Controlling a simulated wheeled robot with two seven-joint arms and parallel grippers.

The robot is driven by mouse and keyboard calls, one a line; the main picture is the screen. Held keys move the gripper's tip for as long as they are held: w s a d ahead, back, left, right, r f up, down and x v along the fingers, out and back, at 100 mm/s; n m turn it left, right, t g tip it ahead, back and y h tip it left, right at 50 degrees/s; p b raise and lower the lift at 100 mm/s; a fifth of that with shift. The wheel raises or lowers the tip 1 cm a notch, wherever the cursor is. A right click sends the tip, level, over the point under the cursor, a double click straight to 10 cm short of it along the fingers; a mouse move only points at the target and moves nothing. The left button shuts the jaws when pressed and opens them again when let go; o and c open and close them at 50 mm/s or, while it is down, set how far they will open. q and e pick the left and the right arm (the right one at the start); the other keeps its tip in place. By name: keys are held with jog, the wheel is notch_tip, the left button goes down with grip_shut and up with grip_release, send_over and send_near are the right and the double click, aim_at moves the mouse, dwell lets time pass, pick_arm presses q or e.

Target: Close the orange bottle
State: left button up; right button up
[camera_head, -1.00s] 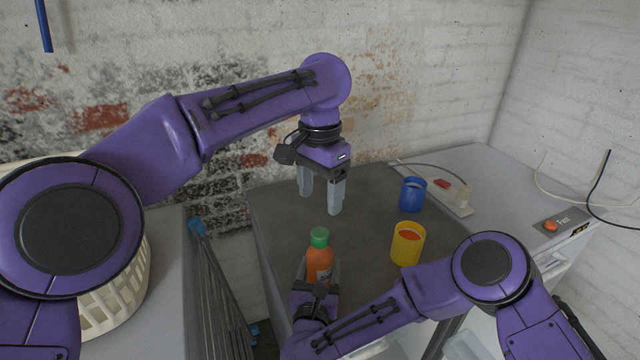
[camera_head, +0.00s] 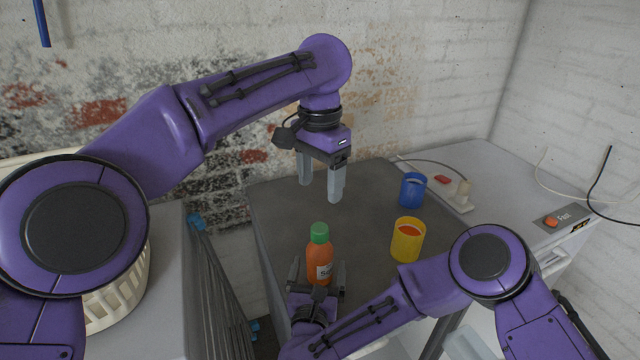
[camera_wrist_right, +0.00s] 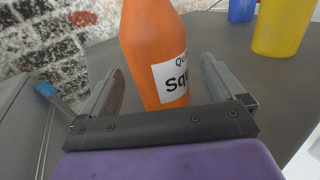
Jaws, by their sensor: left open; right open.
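The orange bottle (camera_head: 319,262) stands upright on the dark grey tabletop, with a green cap (camera_head: 319,232) on its top. From here I cannot tell how tightly the cap sits. My right gripper (camera_head: 316,275) is open, low at the near side of the bottle, its fingers spread to either side. In the right wrist view the bottle (camera_wrist_right: 150,50) stands between and beyond the open fingers, its label to the right; its top is out of that view. My left gripper (camera_head: 320,190) is open and empty, pointing down above the table behind the bottle.
A yellow cup (camera_head: 406,243) with orange contents and a blue cup (camera_head: 412,190) stand to the right of the bottle. A power strip (camera_head: 455,195) and a red button box (camera_head: 560,218) lie farther right. A cream basket (camera_head: 122,295) is at left.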

pick_arm(q)
notch_tip(320, 180, down, 2)
jog(key=shift+f+b, duration=0.15)
jog(key=shift+b, duration=0.85)
pick_arm(e)
jog(key=s, duration=0.5)
jog(key=s+a, duration=0.1)
jog(key=s, duration=0.2)
jog(key=shift+s+f, duration=0.1)
jog(key=shift+s, duration=0.35)
pick_arm(q)
jog(key=shift+f, duration=0.1)
